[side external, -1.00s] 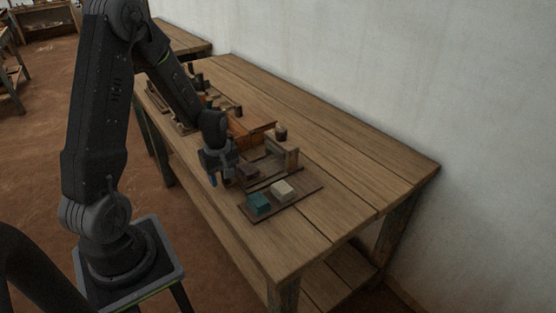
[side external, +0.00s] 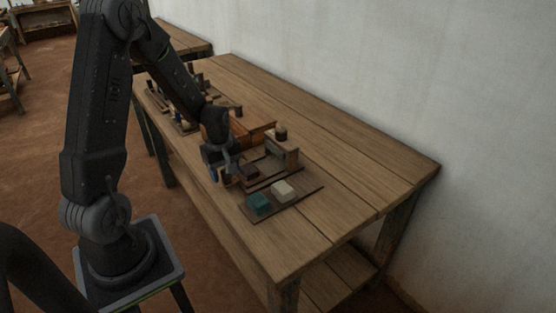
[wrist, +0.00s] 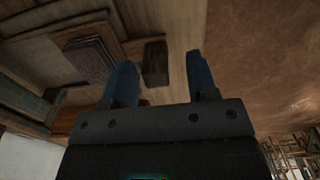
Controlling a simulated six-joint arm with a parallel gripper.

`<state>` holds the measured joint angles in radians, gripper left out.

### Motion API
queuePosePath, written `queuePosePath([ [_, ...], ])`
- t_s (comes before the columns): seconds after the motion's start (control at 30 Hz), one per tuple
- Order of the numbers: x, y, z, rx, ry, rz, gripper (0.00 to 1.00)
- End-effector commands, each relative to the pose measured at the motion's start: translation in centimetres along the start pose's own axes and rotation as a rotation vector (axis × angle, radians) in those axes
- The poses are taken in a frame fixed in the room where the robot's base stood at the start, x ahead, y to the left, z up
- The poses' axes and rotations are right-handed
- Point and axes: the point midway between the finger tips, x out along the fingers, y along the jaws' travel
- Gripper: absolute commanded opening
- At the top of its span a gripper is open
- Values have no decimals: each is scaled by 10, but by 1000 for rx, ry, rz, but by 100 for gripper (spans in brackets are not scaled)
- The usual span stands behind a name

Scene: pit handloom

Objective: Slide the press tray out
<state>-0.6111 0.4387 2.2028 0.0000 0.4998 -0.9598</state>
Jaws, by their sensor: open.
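The small wooden press (side external: 285,157) stands on the bench, with a dark block (side external: 250,171) low at its near left side. My gripper (side external: 226,171) hangs just left of that block, with its blue fingers pointing down. In the wrist view my gripper (wrist: 162,82) is open, and its two blue fingers are apart. A small dark wooden piece (wrist: 155,63), which looks like the tray's handle, shows between the fingers with gaps on both sides. A larger dark block (wrist: 88,60) lies left of the fingers. I cannot clearly make out the tray's outline.
A flat dark board (side external: 311,190) in front of the press carries a teal block (side external: 259,204) and a cream block (side external: 283,190). An orange-brown wooden box (side external: 240,133) and a small dark pot (side external: 281,134) stand behind. The bench top (side external: 370,170) is clear to the right.

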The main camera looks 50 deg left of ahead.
Motion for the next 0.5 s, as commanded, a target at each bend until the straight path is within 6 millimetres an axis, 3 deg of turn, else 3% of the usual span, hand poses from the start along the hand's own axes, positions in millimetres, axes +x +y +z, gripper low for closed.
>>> queuePosePath([
  [0.5,-45,0,0,0,1,2,53],
])
